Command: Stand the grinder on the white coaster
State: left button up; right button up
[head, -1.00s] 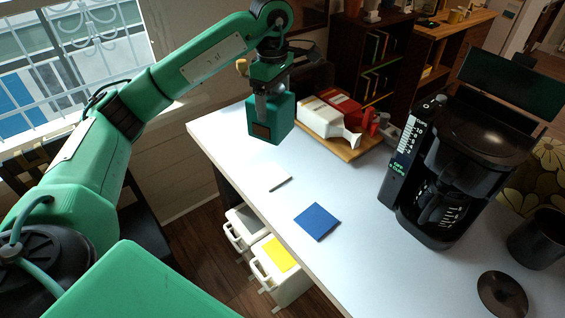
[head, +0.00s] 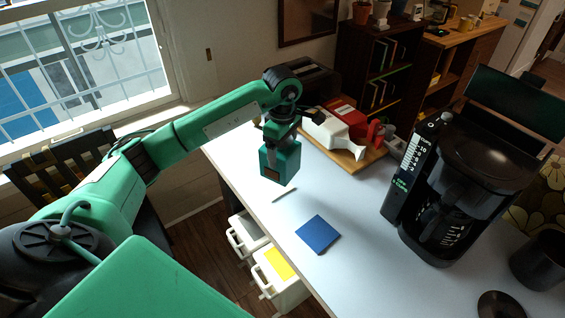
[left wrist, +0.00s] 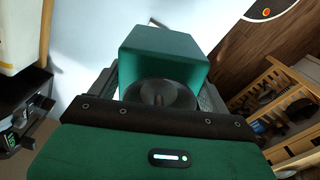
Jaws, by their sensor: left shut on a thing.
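The grinder (head: 280,160) has a green box-shaped body and hangs about upright below my left gripper (head: 281,132). The gripper is shut on its upper part. In the left wrist view, the grinder (left wrist: 162,48) shows its green body and a dark round part between the fingers (left wrist: 158,95). The white coaster (head: 284,193) is hard to make out against the pale table; mostly its darker edge shows. It lies just below the grinder in the head view, and the grinder appears held above the table, not on the coaster. My right gripper is in neither view.
A blue square coaster (head: 318,235) lies nearer on the table (head: 360,215). A wooden board (head: 368,165) with white and red items stands behind. A black coffee maker (head: 450,195) and a black cup (head: 538,260) are at right. White bins (head: 290,292) stand below the table's left edge.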

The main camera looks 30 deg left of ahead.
pick_arm(q)
notch_tip(320, 180, down, 2)
jog(key=shift+f, duration=0.2)
jog(key=shift+f+p, duration=0.35)
jog(key=shift+f, duration=0.15)
notch_tip(320, 180, down, 3)
jog(key=shift+f+p, duration=0.1)
jog(key=shift+p, duration=0.45)
jog(key=shift+f, duration=0.25)
jog(key=o, duration=1.5)
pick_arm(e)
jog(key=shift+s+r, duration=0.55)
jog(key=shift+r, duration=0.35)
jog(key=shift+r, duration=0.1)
